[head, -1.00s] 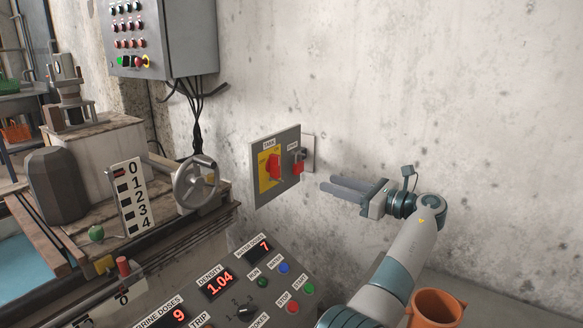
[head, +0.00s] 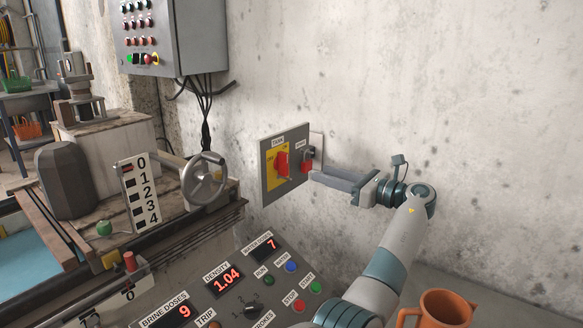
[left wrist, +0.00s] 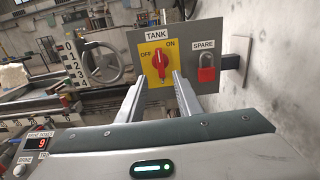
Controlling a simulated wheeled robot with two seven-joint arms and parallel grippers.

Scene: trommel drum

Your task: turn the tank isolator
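The tank isolator is a red rotary handle (head: 282,162) on a yellow plate, labelled TANK, on a grey wall panel (head: 268,190). In the left wrist view the handle (left wrist: 161,63) stands nearly upright, between the OFF label at left and the ON label at upper right. My left gripper (head: 314,176) is at the panel's right edge in the head view. In the left wrist view its fingers (left wrist: 160,78) are apart, one each side of the handle's lower part, with nothing between them gripped. Contact is not visible. My right gripper is not in view.
A red padlock (left wrist: 207,70) under a SPARE label hangs right of the isolator. A handwheel (head: 204,180) stands left of the panel. A sloped console (head: 245,285) with buttons and displays lies below. An orange mug (head: 445,308) is at lower right, near my arm.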

